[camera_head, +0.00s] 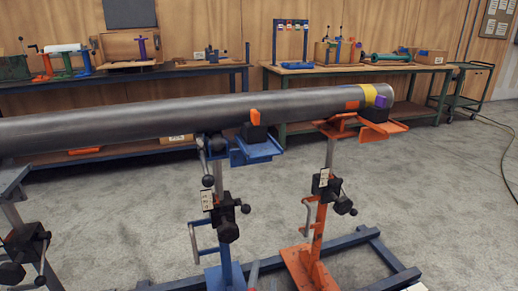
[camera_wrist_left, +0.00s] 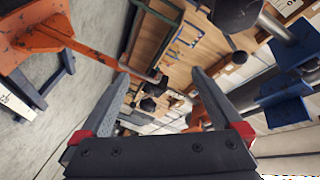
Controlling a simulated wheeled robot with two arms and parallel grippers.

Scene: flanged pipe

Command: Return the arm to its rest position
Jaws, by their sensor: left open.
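The long grey pipe (camera_head: 190,112) lies level across the head view, with a yellow band and an orange patch near its right end. It rests on a blue stand (camera_head: 222,195) and an orange stand (camera_head: 322,205), each with a crank and black knobs. My left gripper (camera_wrist_left: 160,72) is open in the left wrist view. Its two grey fingers are wide apart with nothing between them. I cannot make out this gripper clearly in the head view. Orange stand parts (camera_wrist_left: 38,38) show at the left of the wrist view, blue parts (camera_wrist_left: 285,100) at the right. My right gripper is not seen.
Blue floor rails (camera_head: 375,250) run under the stands. Wooden workbenches (camera_head: 335,69) with tools and boxes stand along the back wall. A green cart (camera_head: 465,95) is at the far right. Bare grey floor (camera_head: 440,180) lies open to the right.

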